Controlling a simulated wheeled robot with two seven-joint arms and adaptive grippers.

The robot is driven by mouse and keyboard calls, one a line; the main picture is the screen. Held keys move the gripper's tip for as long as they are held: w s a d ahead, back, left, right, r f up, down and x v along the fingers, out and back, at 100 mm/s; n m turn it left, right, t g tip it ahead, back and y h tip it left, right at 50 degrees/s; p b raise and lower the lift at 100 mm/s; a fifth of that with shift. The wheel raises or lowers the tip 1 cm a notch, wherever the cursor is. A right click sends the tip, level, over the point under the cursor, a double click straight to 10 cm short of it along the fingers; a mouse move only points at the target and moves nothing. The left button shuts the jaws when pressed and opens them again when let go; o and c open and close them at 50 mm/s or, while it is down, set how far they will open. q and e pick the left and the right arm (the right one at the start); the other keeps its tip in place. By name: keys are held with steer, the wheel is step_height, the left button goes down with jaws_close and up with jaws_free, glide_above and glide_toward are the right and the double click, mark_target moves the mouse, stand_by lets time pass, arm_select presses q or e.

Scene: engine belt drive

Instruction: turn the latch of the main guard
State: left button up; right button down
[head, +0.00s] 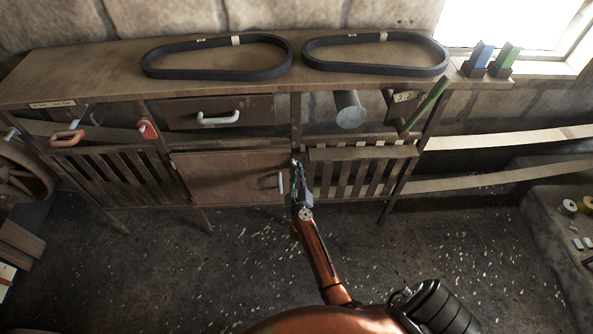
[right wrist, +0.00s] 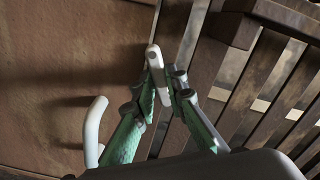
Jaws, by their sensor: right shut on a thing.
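The main guard looks to be the plain brown wooden panel (head: 225,175) at the middle of the frame; it also fills the left of the right wrist view (right wrist: 60,60). A pale bar handle (head: 280,182) stands near its right edge and shows in the right wrist view (right wrist: 93,130). A small pale latch bar (right wrist: 154,55) sits upright at that right edge, its lower part hidden by the fingers. My right gripper (head: 297,172) has its green fingers (right wrist: 162,82) shut on the latch, one on each side. My left gripper is not in view.
A slatted panel (head: 350,175) lies just right of the latch, its top ledge close to my right gripper. Two black belts (head: 218,74) (head: 375,70) lie on the bench top (head: 300,72). A red lever (head: 147,130) and a green bar (head: 428,103) stick out at the front.

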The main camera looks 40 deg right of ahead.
steer(key=m, duration=0.5)
steer(key=shift+f+b, duration=0.15)
steer(key=shift+b, duration=0.2)
steer(key=shift+m, duration=0.3)
steer(key=c, duration=1.9)
jaws_free()
steer(key=shift+c, duration=0.2)
steer(key=shift+r, duration=5.1)
